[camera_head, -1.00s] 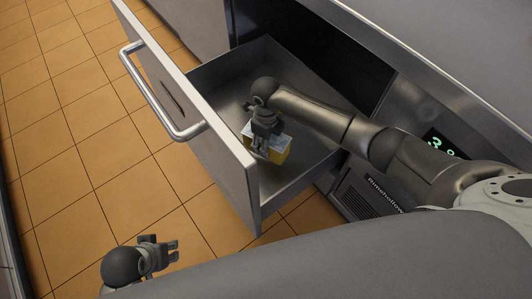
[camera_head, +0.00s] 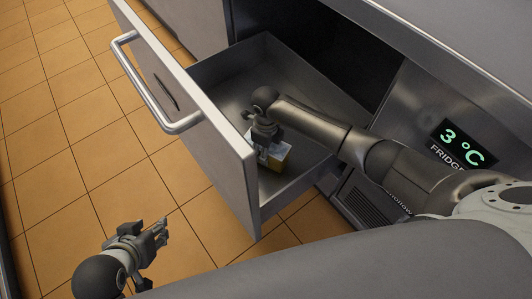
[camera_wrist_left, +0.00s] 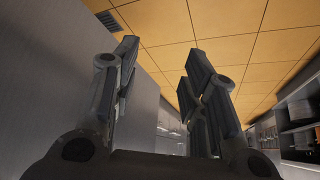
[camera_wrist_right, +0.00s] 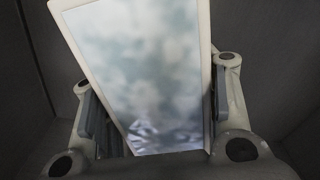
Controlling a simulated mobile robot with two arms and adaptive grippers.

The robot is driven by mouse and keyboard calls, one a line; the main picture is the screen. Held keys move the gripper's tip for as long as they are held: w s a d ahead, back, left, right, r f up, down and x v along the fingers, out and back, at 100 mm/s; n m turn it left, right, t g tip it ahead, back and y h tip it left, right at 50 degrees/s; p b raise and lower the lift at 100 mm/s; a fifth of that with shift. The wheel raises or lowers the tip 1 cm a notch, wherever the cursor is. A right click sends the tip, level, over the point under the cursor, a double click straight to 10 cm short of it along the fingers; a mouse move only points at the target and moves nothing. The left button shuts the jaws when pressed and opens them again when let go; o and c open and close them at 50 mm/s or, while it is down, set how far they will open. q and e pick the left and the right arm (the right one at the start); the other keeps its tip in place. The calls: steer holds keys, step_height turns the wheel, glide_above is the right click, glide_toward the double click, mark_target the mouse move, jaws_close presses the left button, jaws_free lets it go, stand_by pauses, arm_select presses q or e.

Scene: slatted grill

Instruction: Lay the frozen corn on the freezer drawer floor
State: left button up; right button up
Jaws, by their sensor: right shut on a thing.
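The frozen corn (camera_head: 276,155) is a small box with yellow sides and a pale, frosty-looking face. It is inside the open freezer drawer (camera_head: 222,78), near the drawer's front right corner. My right gripper (camera_head: 266,152) is shut on the box from above. In the right wrist view the corn's pale face (camera_wrist_right: 145,75) fills the space between the two fingers, tilted a little. Whether its underside touches the drawer floor is hidden. My left gripper (camera_head: 160,235) is empty and open outside the drawer, and its parted fingers show in the left wrist view (camera_wrist_left: 160,90).
The drawer front with its bar handle (camera_head: 155,90) stands out over the orange tiled floor (camera_head: 70,150). The drawer floor behind my right gripper is bare. A fridge display (camera_head: 464,143) reads 3 °C on the cabinet at right.

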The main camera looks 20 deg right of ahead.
steer(key=shift+f+b, duration=0.45)
steer(key=shift+f, duration=0.2)
arm_select(q)
steer(key=w+d+r+t, duration=0.1)
steer(key=w+r+t, duration=0.2)
steer(key=w, duration=0.2)
steer(key=shift+d+h, duration=0.4)
steer(key=shift+w+r, duration=0.2)
steer(key=shift+w, duration=0.1)
arm_select(e)
steer(key=shift+f, duration=0.1)
steer(key=o, duration=1.5)
steer(key=shift+c, duration=0.2)
arm_select(q)
steer(key=shift+w+d+r+t, duration=0.1)
steer(key=shift+w+r+t, duration=0.05)
steer(key=shift+t, duration=0.15)
